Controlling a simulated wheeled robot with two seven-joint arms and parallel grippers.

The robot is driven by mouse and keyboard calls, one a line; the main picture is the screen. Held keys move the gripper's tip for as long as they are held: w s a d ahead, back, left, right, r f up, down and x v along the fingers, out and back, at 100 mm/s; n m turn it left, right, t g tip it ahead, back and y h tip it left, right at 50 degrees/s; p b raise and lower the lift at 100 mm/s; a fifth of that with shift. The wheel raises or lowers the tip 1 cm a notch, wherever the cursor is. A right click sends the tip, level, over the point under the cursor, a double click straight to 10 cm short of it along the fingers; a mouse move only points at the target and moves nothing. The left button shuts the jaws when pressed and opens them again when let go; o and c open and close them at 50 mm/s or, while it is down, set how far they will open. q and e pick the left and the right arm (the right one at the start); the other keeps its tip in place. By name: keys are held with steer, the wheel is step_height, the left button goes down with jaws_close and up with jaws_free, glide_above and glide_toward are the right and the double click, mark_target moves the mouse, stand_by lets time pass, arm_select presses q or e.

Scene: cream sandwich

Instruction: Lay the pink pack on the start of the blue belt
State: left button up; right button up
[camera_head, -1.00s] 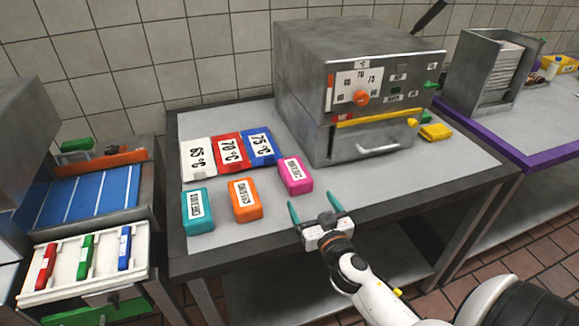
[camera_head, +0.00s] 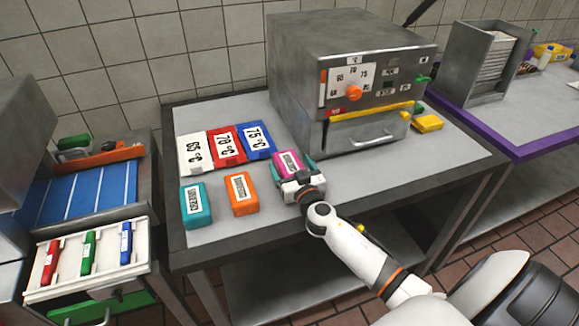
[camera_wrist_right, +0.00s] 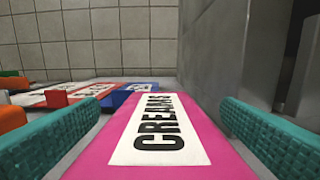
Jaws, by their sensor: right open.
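The pink pack (camera_head: 288,161) lies on the grey table in front of the oven's left side. Its label reads CREAMS in the right wrist view (camera_wrist_right: 158,125). My right gripper (camera_head: 291,170) is open with its teal fingers around the pack, one on each side. In the right wrist view a gap shows between the pack and the left finger; the right finger is close to the pack's side. The blue belt (camera_head: 107,190) is at the left, on the machine there. My left gripper is not in view.
A teal pack (camera_head: 195,206) and an orange pack (camera_head: 241,193) lie left of the pink one. White, red and blue temperature cards (camera_head: 257,140) lie behind. The oven (camera_head: 345,80) stands close on the right. A tray (camera_head: 70,280) with coloured sticks sits before the belt.

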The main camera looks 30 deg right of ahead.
mark_target(292, 166)
steer(key=c, duration=1.1)
steer(key=shift+r, duration=0.1)
step_height(292, 166, up, 10)
steer(key=p, duration=0.2)
steer(key=shift+p, duration=0.4)
steer(key=s+a+n+y, duration=0.1)
steer(key=s+a, duration=0.5)
steer(key=s, duration=0.1)
steer(key=s+a+y, duration=0.2)
steer(key=s+a, duration=0.4)
steer(key=s, duration=0.1)
steer(key=s+a+n+y, duration=0.1)
steer(key=s+a, duration=0.5)
steer(key=s, duration=0.1)
steer(key=shift+s+a+f+n+t, duration=0.15)
steer(key=shift+s+f+n+t, duration=0.15)
steer(key=shift+s+f, duration=0.05)
